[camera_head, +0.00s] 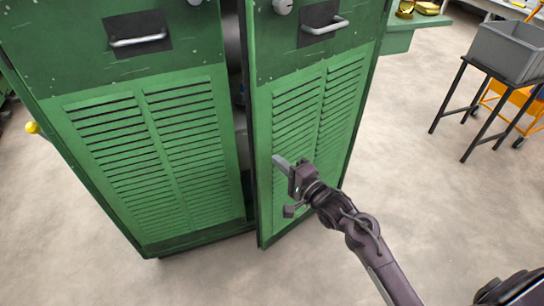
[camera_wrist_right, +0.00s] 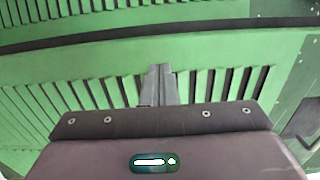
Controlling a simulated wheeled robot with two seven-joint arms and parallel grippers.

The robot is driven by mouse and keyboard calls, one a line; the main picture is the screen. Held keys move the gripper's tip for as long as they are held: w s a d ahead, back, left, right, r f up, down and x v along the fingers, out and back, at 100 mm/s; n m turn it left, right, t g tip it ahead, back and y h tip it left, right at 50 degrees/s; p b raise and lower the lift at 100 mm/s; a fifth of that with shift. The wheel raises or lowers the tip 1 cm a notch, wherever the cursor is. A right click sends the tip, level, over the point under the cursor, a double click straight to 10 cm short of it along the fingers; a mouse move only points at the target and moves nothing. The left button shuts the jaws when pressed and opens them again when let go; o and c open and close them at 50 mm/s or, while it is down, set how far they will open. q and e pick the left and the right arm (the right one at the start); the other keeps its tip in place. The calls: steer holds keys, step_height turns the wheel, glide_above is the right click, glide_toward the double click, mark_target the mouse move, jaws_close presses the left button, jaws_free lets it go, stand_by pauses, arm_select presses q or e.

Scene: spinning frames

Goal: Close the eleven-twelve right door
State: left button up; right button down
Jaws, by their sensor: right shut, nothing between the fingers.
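A green metal cabinet with louvred doors stands ahead in the head view. Its right door (camera_head: 297,100) is ajar, swung a little outward, with a dark gap along the edge facing the left door (camera_head: 130,130). My right gripper (camera_head: 279,163) is shut and empty, in front of the right door's lower louvres. The wrist view shows the closed fingers (camera_wrist_right: 160,72) pointing at the green louvred surface (camera_wrist_right: 215,75). They look close to it, but I cannot tell whether they touch. My left gripper is not in view.
The doors have metal handles, one on the left door (camera_head: 138,41) and one on the right (camera_head: 325,26). A grey bin (camera_head: 505,50) on a black stand is at the right, beside an orange cart (camera_head: 515,100). The concrete floor (camera_head: 430,200) between is clear.

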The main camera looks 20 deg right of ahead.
mark_target(264, 149)
steer(key=x, duration=0.3)
steer(key=shift+w, duration=0.15)
steer(key=shift+w+a, duration=0.15)
steer(key=shift+w, duration=0.05)
